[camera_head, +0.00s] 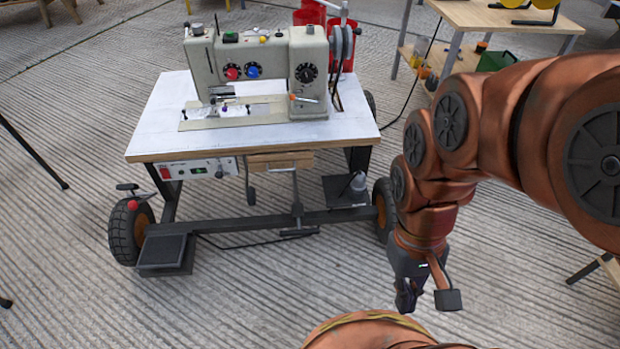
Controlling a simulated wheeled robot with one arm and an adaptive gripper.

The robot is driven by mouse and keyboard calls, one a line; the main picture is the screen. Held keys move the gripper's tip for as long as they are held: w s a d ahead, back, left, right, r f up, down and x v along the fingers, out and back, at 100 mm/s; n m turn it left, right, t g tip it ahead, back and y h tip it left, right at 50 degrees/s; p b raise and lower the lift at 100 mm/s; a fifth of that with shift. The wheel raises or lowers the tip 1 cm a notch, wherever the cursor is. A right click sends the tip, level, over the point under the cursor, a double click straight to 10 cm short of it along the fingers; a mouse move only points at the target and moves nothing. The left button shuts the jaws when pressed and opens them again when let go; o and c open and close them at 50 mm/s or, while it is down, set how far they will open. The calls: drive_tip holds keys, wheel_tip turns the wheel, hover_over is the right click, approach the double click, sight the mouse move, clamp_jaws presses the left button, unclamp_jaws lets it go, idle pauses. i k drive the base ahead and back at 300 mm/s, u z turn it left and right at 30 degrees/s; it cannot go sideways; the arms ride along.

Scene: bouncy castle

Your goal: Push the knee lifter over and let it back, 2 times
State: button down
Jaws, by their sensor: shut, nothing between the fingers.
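The sewing machine (262,65) stands on a white-topped table (158,125). Below the front edge of the table, a thin dark lever with a small pad at its lower end hangs down; it looks like the knee lifter (250,190). It hangs about upright. My gripper (406,304) points down at the lower right, in front of the table's right wheel and well to the right of the lever. It is shut and empty, touching nothing that I can see.
A metal rod (297,196) hangs right of the lever, above the table's low crossbar (245,224). A control box (198,168) sits under the tabletop at left. A black pedal (165,249) is at lower left. Wheels (383,208) flank the frame. The floor in front is clear.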

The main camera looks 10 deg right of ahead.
sight(250, 192)
drive_tip(key=z, duration=0.35)
drive_tip(key=k, duration=0.95)
drive_tip(key=u, duration=1.45)
drive_tip(key=i, duration=0.5)
drive_tip(key=u, duration=0.1)
